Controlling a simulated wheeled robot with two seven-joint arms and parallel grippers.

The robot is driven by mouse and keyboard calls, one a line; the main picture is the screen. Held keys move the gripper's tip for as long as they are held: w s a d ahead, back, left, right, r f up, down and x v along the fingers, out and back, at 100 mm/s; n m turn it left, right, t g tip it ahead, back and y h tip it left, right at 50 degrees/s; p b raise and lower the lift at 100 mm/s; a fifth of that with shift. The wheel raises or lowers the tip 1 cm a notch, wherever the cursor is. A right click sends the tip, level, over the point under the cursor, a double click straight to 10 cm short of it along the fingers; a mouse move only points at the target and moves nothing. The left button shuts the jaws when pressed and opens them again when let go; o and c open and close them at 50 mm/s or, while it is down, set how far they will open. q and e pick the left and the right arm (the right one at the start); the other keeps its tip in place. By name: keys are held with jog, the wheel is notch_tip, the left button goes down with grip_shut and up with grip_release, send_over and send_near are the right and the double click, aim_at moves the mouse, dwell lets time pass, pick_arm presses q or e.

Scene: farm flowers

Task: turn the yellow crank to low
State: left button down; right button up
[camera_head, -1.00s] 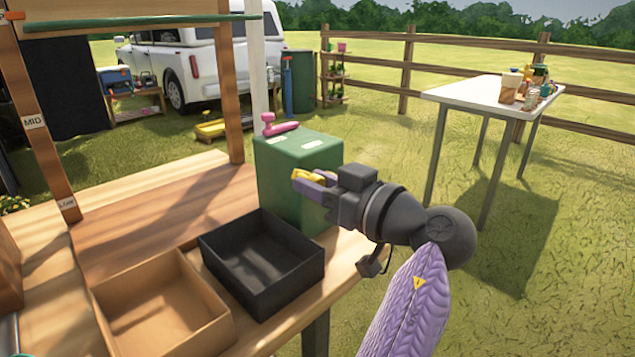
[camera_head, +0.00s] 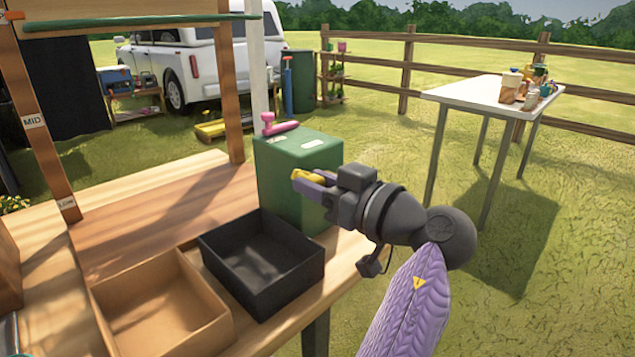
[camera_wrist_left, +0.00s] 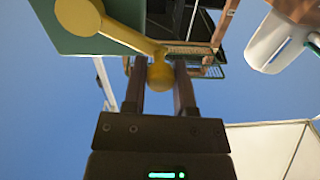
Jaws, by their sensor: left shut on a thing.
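The yellow crank (camera_head: 306,175) is on the side of a green box (camera_head: 277,180) that stands on the wooden bench. In the left wrist view the crank's round hub (camera_wrist_left: 78,15) is at the top left, and its arm slants down to a round yellow knob (camera_wrist_left: 160,75). My left gripper (camera_head: 318,180) is shut on this knob, with a finger on each side of it. Labels reading MID (camera_head: 34,122) and LOW (camera_head: 67,203) are on the left wooden post. A green-edged shelf (camera_head: 140,26) is at the top, above both labels. My right gripper is out of view.
A pink crank (camera_head: 280,128) is on top of the green box. A black tray (camera_head: 294,285) and a wooden tray (camera_head: 195,335) sit on the bench in front. A white table (camera_head: 465,92) with several containers stands apart on the grass.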

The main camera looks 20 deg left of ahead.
pick_arm(q)
jog(key=shift+s+a+f+n+b, duration=0.1)
jog(key=shift+s+f+n+b, duration=0.1)
jog(key=shift+f+n+b, duration=0.9)
jog(key=f+n+b, duration=0.1)
jog(key=b, duration=0.1)
jog(key=shift+s+n+b, duration=0.15)
jog(key=shift+n+b, duration=0.2)
jog(key=shift+n, duration=0.05)
jog(key=shift+f+n+b, duration=0.55)
jog(key=shift+n+b, duration=0.45)
jog(key=shift+b, duration=0.05)
jog(key=shift+f+n+b, duration=0.1)
jog(key=shift+n+b, duration=0.2)
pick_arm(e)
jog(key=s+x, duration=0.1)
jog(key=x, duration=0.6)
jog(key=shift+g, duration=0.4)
pick_arm(q)
jog(key=shift+s, duration=0.1)
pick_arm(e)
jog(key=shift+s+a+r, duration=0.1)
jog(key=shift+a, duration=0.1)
pick_arm(q)
jog(key=shift+c, duration=2.1)
grip_release()
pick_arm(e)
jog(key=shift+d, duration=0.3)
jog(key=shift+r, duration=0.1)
